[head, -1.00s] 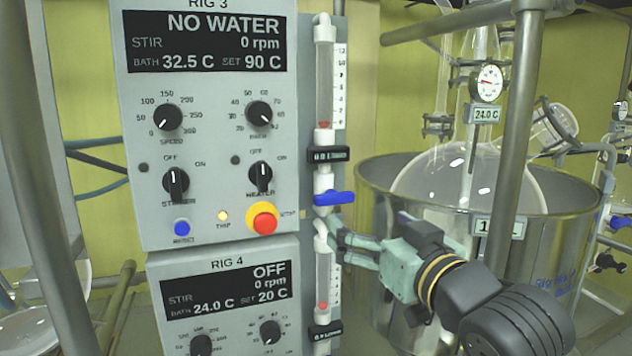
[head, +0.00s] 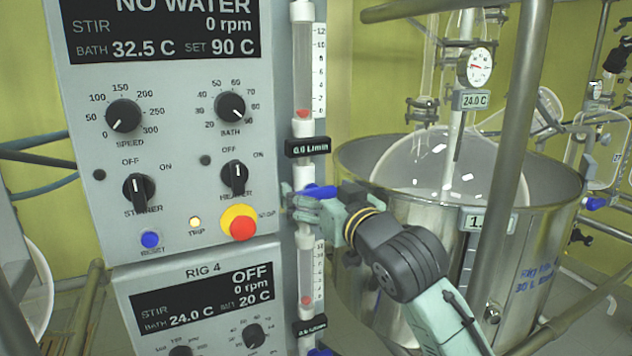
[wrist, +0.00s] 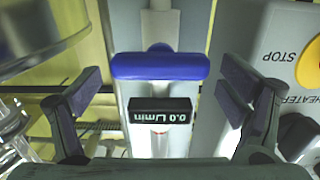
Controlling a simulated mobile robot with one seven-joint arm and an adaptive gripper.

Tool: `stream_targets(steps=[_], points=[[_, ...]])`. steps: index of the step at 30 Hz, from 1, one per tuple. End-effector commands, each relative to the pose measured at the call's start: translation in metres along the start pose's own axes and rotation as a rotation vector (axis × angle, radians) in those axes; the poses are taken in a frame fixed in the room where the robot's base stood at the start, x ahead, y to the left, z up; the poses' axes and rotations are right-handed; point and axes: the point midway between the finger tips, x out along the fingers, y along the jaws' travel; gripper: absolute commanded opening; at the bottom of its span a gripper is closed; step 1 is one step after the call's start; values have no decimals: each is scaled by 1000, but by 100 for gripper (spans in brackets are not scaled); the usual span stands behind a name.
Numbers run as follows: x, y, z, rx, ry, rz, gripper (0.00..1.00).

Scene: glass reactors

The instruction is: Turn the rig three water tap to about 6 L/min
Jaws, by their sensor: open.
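The rig three water tap (head: 320,191) is a blue lever below the upper flow tube, lying across it. In the wrist view the blue tap handle (wrist: 160,66) lies crosswise between the two finger pads. My gripper (head: 297,196) is open, with its fingers spread to both sides of the tap; the wrist view shows the gripper (wrist: 164,90) with clear gaps to the handle. The flow display (head: 307,147) reads 0.0 L/min and the red float (head: 303,114) sits low in the flow tube (head: 303,60). The rig three panel (head: 75,130) shows NO WATER.
A red stop button (head: 241,228) on a yellow ring is just left of the tap. The rig 4 panel (head: 140,278) and a second flow tube (head: 305,270) are below. A steel bath (head: 400,215) with a glass vessel and an upright metal post (head: 517,130) stand to the right.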

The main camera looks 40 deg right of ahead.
Motion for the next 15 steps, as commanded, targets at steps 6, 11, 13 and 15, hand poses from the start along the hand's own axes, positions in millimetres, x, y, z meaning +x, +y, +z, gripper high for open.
stream_targets(steps=[6, 11, 13, 15], points=[[12, 0, 0, 0, 0, 0, 90], [12, 0, 1, 0, 0, 0, 90], [12, 0, 1, 0, 0, 0, 89], [12, 0, 1, 0, 0, 0, 85]])
